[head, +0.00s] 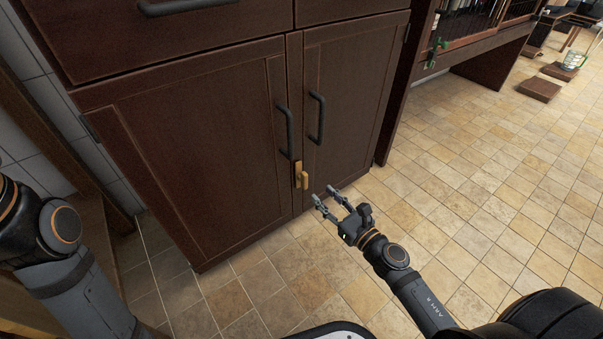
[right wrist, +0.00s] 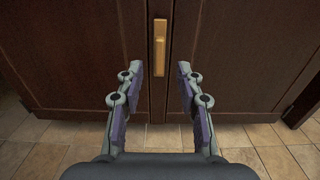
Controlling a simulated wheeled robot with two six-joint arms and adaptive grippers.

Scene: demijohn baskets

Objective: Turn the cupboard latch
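The cupboard (head: 215,150) is dark brown wood with two doors and black bar handles. A small brass-coloured latch (head: 301,176) sits upright at the seam between the doors, below the handles. The latch also shows in the right wrist view (right wrist: 160,46), upright and beyond the fingertips. My right gripper (head: 323,195) is open and empty, low in front of the doors and a little right of and below the latch. In the right wrist view its fingers (right wrist: 160,72) stand apart on either side of the door seam. My left arm shows at the left edge, but its gripper is out of view.
Tiled floor (head: 470,210) lies open to the right of the cupboard. A desk-like unit (head: 485,45) with a green item (head: 436,52) hanging on it stands at the upper right. A low brown block (head: 539,89) lies on the floor farther right.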

